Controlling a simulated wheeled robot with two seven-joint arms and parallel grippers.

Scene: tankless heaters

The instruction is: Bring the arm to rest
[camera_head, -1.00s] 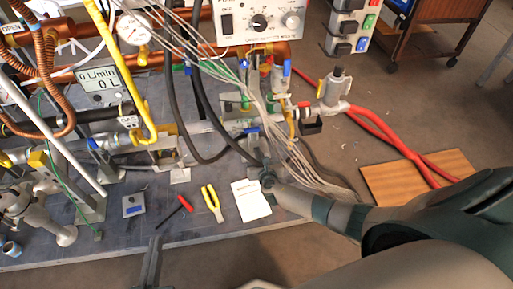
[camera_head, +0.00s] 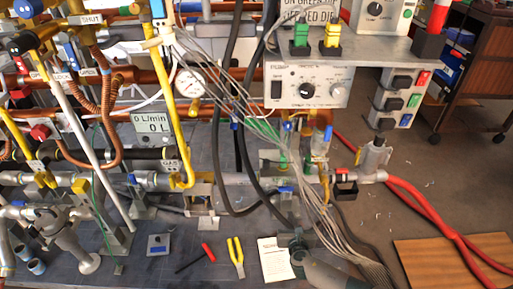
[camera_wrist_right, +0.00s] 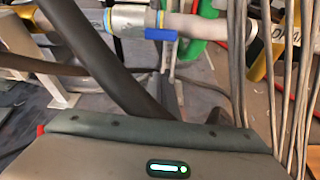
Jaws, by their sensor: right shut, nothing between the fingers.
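My right arm comes in from the bottom edge of the head view. Its right gripper (camera_head: 297,243) is small and dark, shut with nothing in it. It appears at the front of the grey bench, just right of a white card (camera_head: 273,259) and in front of the hanging grey cables. The fingertips are partly lost against the dark bench. In the right wrist view, my wrist housing with a green light fills the bottom and the fingers are hidden. A thick dark hose (camera_wrist_right: 95,60) crosses close in front of it. My left gripper is not in view.
Grey cables (camera_head: 318,200) hang beside my right gripper. A blue-handled valve (camera_wrist_right: 160,33) sits on the pipe beyond. Yellow pliers (camera_head: 236,257) and a red-handled tool (camera_head: 208,252) lie left of the card. Red hoses (camera_head: 425,208) and a wooden board (camera_head: 455,262) lie on the right-hand floor.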

